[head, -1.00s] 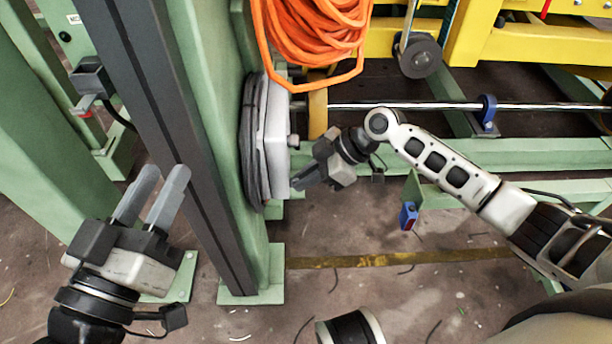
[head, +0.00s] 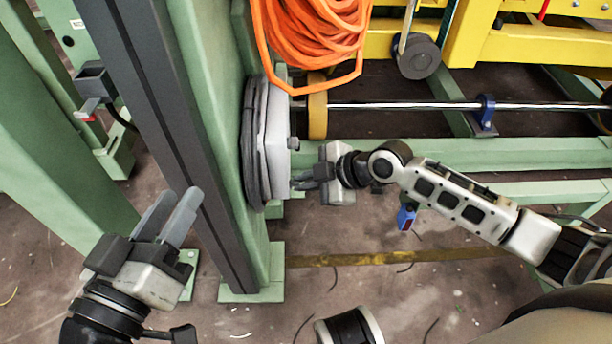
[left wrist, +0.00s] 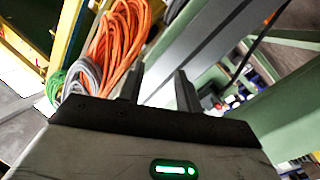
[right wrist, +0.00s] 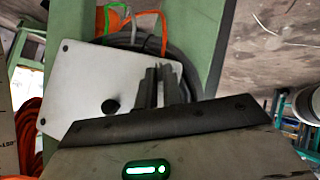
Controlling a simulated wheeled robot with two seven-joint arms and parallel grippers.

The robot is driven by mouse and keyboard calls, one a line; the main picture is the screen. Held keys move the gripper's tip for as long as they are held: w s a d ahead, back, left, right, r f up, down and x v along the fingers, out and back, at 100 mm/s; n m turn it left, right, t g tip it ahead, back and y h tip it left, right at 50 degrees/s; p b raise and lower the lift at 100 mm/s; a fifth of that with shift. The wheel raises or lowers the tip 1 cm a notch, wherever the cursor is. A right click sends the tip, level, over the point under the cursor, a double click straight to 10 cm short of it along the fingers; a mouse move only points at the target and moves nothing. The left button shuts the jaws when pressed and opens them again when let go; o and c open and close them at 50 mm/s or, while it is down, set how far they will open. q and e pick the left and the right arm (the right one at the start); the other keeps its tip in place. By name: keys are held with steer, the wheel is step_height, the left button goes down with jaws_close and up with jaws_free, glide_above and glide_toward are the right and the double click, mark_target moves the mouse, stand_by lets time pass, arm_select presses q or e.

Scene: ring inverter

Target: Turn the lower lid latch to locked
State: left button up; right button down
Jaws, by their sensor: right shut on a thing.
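A pale grey box lid (head: 276,150) is mounted on the right side of the green post, seen nearly edge-on in the head view. The lid's flat face (right wrist: 80,85) shows in the right wrist view with one dark round latch knob (right wrist: 110,106), apart from my fingers; this upper knob also shows in the head view (head: 294,143). My right gripper (head: 300,183) is at the lower part of the lid, its fingers (right wrist: 161,75) close together and shut on the lower latch, which they hide. Its lock position cannot be seen. My left gripper (head: 172,203) is open and empty, left of the post.
A coil of orange cable (head: 312,40) hangs above the lid. A dark cable loop (head: 250,150) lies behind it. The green post (head: 215,130) stands between my grippers. A metal shaft (head: 400,105) and green rails lie behind my right arm. The floor below is mostly clear.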

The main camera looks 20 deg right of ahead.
arm_select(q)
step_height(320, 180, up, 6)
steer(key=w+m+t+h+b, duration=0.1)
steer(key=m+t+h+b, duration=0.1)
steer(key=m+t+b, duration=0.1)
steer(key=shift+w+a+m+t+b, duration=0.25)
steer(key=shift+a+m+t+b, duration=0.1)
steer(key=shift+m, duration=0.45)
arm_select(e)
steer(key=shift+s+a+f+n+t+y, duration=0.15)
steer(key=shift+f+n+t, duration=0.1)
steer(key=shift+n+t, duration=1.15)
steer(key=shift+s+d+f+n+t+y, duration=0.1)
steer(key=shift+s+f+n+t+y, duration=0.15)
steer(key=shift+n+t, duration=1.15)
steer(key=shift+s+a+f+n+t+y, duration=0.1)
steer(key=shift+f+n+t, duration=0.4)
steer(key=shift+t, duration=1.6)
steer(key=shift+r, duration=0.2)
steer(key=c, duration=1.5)
jaws_free()
steer(key=shift+c, duration=0.2)
